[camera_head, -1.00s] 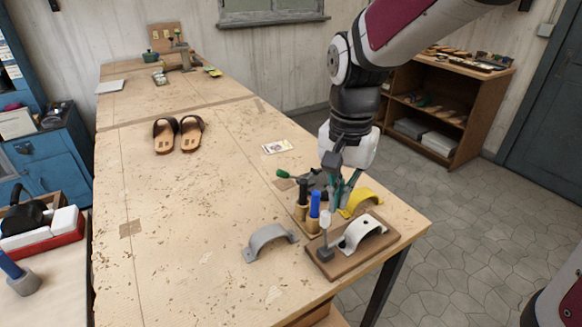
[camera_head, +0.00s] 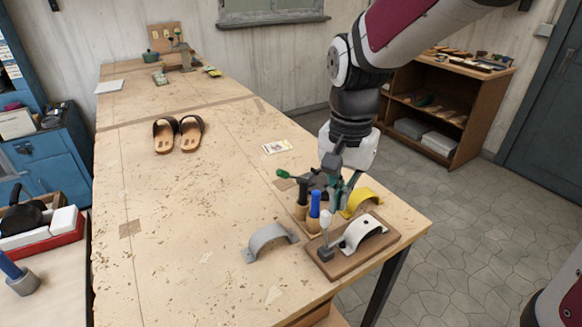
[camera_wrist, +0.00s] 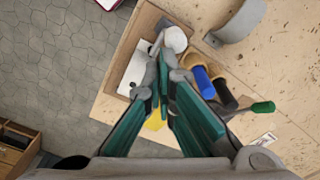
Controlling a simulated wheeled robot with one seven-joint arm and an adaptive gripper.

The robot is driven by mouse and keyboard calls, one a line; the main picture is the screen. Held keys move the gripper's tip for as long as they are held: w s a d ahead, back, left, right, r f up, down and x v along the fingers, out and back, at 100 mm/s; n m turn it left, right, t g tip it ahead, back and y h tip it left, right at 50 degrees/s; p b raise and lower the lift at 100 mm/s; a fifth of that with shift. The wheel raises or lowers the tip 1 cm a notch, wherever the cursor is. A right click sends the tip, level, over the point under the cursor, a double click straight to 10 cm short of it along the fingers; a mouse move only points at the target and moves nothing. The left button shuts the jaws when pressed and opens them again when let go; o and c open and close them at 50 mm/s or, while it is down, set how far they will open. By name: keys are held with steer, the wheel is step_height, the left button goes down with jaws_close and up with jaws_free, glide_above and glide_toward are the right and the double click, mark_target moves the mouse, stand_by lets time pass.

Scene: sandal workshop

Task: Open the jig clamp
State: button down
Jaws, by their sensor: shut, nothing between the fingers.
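The jig (camera_head: 368,258) is a wooden board near the front right corner of the workbench, with a white arched piece (camera_head: 362,232) on it. The clamp lever with a pale round knob (camera_head: 326,219) stands upright at the board's left end, above a grey block. In the wrist view the knob (camera_wrist: 176,40) is just beyond the fingertips. My gripper (camera_wrist: 162,68) is shut and empty, pointing down, above and behind the jig.
Blue-handled (camera_head: 314,205) and black-handled (camera_head: 301,200) tools stand close behind the lever. A yellow arch (camera_head: 361,202) lies behind the jig, a grey arch (camera_head: 268,241) to its left. A green-handled tool (camera_head: 284,174) lies farther back. Sandals (camera_head: 178,134) lie on clear bench.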

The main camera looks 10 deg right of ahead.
mark_target(327, 222)
step_height(327, 222, down, 4)
steer(key=shift+f+b, duration=0.25)
steer(key=shift+b, duration=0.6)
steer(key=shift+s+a+f, duration=0.1)
steer(key=shift+s+a, duration=0.1)
steer(key=shift+a, duration=0.4)
steer(key=shift+s+a+f, duration=0.1)
steer(key=shift+s+a, duration=0.1)
steer(key=shift+a, duration=0.35)
